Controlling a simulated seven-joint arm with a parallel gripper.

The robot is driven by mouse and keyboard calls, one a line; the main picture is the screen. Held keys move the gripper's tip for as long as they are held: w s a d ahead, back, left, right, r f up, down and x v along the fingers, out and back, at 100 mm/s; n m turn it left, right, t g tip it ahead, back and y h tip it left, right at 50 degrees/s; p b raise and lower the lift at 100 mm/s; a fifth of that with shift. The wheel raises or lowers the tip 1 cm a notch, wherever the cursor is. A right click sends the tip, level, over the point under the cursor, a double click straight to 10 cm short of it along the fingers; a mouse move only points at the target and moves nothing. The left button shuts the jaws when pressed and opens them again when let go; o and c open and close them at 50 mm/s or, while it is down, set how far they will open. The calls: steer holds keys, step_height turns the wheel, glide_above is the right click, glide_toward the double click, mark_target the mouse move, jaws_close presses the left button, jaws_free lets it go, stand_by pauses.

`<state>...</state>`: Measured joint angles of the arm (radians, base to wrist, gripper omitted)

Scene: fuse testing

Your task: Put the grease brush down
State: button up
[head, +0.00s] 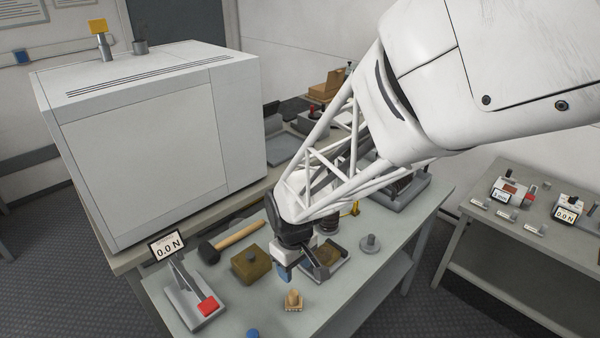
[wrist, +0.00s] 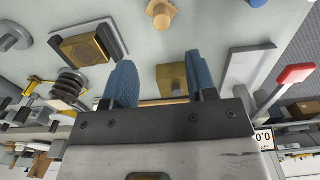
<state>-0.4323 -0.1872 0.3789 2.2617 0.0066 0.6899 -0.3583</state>
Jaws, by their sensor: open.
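My gripper (head: 297,268) hangs over the front bench. In the wrist view its two blue fingers (wrist: 163,78) stand apart with nothing held between them. A small wooden piece with a rounded handle (head: 293,300) stands upright on the bench, in front of my gripper and apart from it. It also shows at the top of the wrist view, and it may be the grease brush, but I cannot tell for sure. A shallow tray with a brownish-yellow filling (head: 327,254) lies beside my gripper, partly hidden by it in the head view.
An olive block with a knob (head: 251,265) and a mallet (head: 230,241) lie left of my gripper. A force stand with a red pad (head: 207,306) is farther left. A grey knobbed weight (head: 370,244) stands right. A large white cabinet (head: 150,140) fills the back left.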

steer(key=s+d+r+m+t, duration=0.1)
steer(key=s+d+r+m, duration=0.3)
steer(key=s+d+r, duration=0.3)
steer(key=s+d+r+m+t, duration=0.1)
steer(key=s+d+r+m, duration=0.4)
steer(key=d+r, duration=0.7)
steer(key=shift+s+d+t, duration=0.3)
steer(key=shift+s+d, duration=0.55)
steer(key=shift+s, duration=0.35)
steer(key=shift+o, duration=0.5)
steer(key=shift+w+f, duration=0.1)
